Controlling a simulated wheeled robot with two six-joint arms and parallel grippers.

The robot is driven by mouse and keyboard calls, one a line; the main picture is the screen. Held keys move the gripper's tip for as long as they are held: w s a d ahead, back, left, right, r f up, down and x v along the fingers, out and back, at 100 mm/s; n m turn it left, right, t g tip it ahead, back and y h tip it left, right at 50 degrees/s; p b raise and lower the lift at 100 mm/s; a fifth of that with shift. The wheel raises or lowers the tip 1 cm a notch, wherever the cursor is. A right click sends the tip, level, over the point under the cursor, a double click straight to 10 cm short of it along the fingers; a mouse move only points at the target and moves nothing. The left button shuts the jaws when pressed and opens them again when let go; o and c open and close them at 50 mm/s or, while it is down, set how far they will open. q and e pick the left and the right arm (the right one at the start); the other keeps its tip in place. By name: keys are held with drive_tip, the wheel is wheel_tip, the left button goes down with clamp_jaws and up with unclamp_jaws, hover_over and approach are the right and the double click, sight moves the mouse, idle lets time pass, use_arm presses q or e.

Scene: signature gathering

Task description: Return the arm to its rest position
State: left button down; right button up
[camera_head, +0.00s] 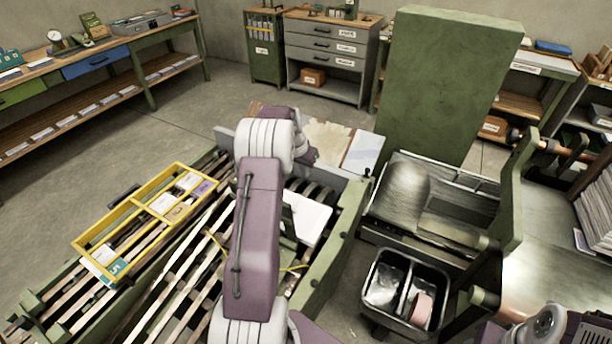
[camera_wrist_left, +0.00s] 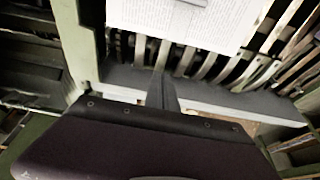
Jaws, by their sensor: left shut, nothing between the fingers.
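My left arm (camera_head: 258,225) rises from the bottom of the head view over the slatted machine bed, with its white joint (camera_head: 264,145) near the bed's far end. Its purple wrist (camera_head: 303,148) is partly hidden behind that joint. The fingers are hard to make out in the head view. In the left wrist view my left gripper (camera_wrist_left: 161,92) is shut and empty, its dark fingers together above the grey end bar. A printed white sheet (camera_wrist_left: 185,20) lies beyond the fingertips, apart from them. My right gripper is not in view.
A yellow divided tray (camera_head: 147,217) rests on the bed's left side. A tall green panel (camera_head: 435,85), a metal press (camera_head: 410,195) and a dark bin (camera_head: 404,290) stand to the right. Benches line the walls. Open floor (camera_head: 150,150) lies behind the bed at left.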

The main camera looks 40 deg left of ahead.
use_arm(q)
drive_tip(key=shift+s+d+r, duration=0.1)
drive_tip(key=shift+s+r, duration=0.1)
drive_tip(key=shift+r, duration=0.05)
